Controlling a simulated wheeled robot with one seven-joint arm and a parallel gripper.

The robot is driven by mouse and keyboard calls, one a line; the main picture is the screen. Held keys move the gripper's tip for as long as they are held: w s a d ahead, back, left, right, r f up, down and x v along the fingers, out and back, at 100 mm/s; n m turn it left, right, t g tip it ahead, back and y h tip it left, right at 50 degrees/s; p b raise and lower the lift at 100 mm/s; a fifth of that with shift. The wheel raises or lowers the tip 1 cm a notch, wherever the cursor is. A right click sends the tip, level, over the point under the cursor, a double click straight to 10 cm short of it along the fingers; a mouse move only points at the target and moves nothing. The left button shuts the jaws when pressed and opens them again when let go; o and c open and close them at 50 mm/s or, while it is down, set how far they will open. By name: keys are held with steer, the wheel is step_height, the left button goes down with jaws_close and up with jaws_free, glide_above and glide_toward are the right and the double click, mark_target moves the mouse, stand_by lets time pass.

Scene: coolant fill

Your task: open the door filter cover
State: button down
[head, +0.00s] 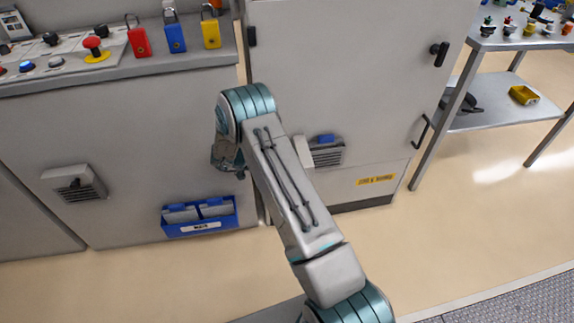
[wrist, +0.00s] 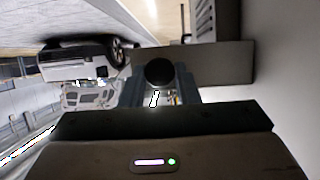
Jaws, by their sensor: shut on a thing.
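The door filter cover is a pale grey louvred unit (head: 328,154) low on the cabinet door, partly hidden behind my arm in the head view. A blue patch shows at its top. In the wrist view a grey plate (wrist: 222,63) lies ahead, with louvre slots (wrist: 202,20) above it. My gripper (wrist: 159,92) has its two blue-grey fingers on either side of a round black knob (wrist: 159,72) in front of this plate, and is shut on it. The head view hides the fingertips. I cannot tell how far the cover stands open.
A similar vent unit (head: 76,184) and a blue document holder (head: 200,216) are on the left cabinet. The cabinet door (head: 350,75) has a black latch (head: 439,53) and a handle (head: 420,131). A metal shelf table (head: 500,119) stands right. The floor in front is clear.

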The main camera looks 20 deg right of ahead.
steer(key=c, duration=1.1)
jaws_free()
steer(key=shift+a, duration=0.1)
steer(key=p+v, duration=0.1)
steer(key=v, duration=1.2)
steer(key=shift+w+a+r+p, duration=0.1)
steer(key=shift+a+r+p, duration=0.05)
steer(key=shift+a+p, duration=0.2)
